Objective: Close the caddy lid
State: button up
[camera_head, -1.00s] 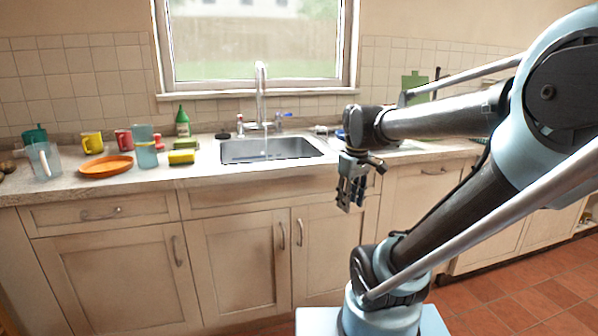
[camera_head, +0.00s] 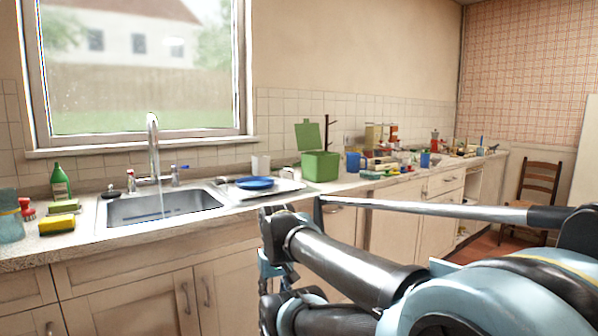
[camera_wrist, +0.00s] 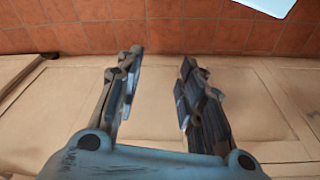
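The green caddy (camera_head: 320,166) stands on the counter right of the sink in the head view. Its lid (camera_head: 308,134) is raised, standing open at the back left of the box. My gripper (camera_head: 268,285) is low in front of the cabinet doors, well below and left of the caddy, and partly hidden by my arm in the head view. In the wrist view my gripper (camera_wrist: 155,90) has its two fingers apart with nothing between them. The caddy does not show in the wrist view.
A drying tray with a blue plate (camera_head: 255,183) lies left of the caddy, and a white cup (camera_head: 261,164) stands behind it. A blue mug (camera_head: 354,162) is close on the caddy's right. Several items crowd the counter farther right. The sink (camera_head: 165,207) is at left.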

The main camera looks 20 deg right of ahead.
aim_at(308, 137)
jog(key=u, duration=1)
jog(key=k, duration=1)
jog(key=z, duration=0.65)
jog(key=i, duration=1.3)
jog(key=u, duration=0.05)
